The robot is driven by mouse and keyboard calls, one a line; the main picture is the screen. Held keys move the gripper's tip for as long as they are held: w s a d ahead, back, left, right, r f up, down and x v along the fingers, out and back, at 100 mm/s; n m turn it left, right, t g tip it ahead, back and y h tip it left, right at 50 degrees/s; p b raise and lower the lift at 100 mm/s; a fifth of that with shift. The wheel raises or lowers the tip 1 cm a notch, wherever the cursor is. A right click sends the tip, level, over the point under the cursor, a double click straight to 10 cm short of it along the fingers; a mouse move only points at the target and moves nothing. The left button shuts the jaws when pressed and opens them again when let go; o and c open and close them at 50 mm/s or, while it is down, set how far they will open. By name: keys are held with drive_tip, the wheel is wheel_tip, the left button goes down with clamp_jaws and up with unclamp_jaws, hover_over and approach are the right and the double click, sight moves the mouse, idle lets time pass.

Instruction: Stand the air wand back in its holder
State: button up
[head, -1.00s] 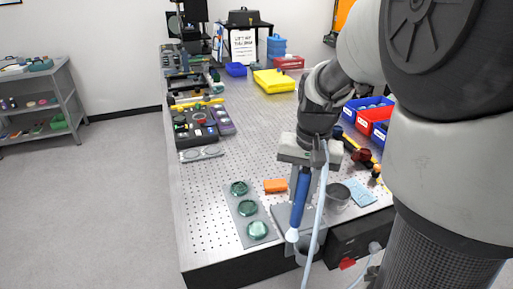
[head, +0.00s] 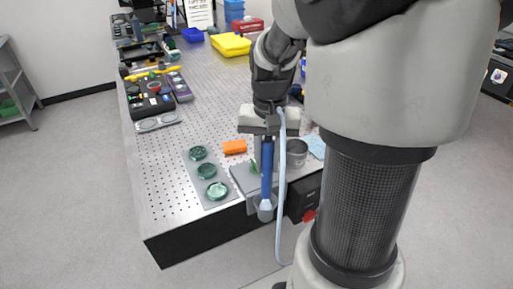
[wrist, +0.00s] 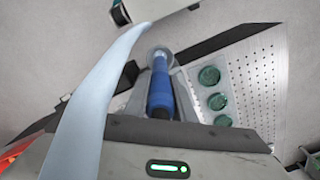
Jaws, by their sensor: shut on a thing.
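My gripper (head: 267,168) is shut on the blue air wand (head: 267,182) at the front edge of the perforated table. The wand is near upright with its pale tip down, and a light blue hose (head: 281,200) hangs beside it. The grey holder (head: 252,208) is a cup on a bracket at the table's front edge. The tip overlaps the cup in the head view; I cannot tell whether it is inside or in front. In the wrist view the wand (wrist: 161,92) lies between my grey fingers, and its tip lines up with the round cup (wrist: 160,52).
A metal cup (head: 297,152) and a blue cloth (head: 316,146) are to the right. A black box (head: 302,198) hangs on the table front.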

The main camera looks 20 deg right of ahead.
sight(267, 184)
drive_tip(key=shift+f+b, duration=2.1)
drive_tip(key=shift+f, duration=1.2)
drive_tip(key=shift+f+b, duration=0.85)
drive_tip(key=shift+f, duration=0.3)
drive_tip(key=o, duration=1.1)
drive_tip(key=shift+o, duration=0.2)
wheel_tip(267, 184, up, 17)
drive_tip(key=p, duration=0.2)
drive_tip(key=shift+r+p, duration=0.2)
drive_tip(key=shift+p, duration=0.15)
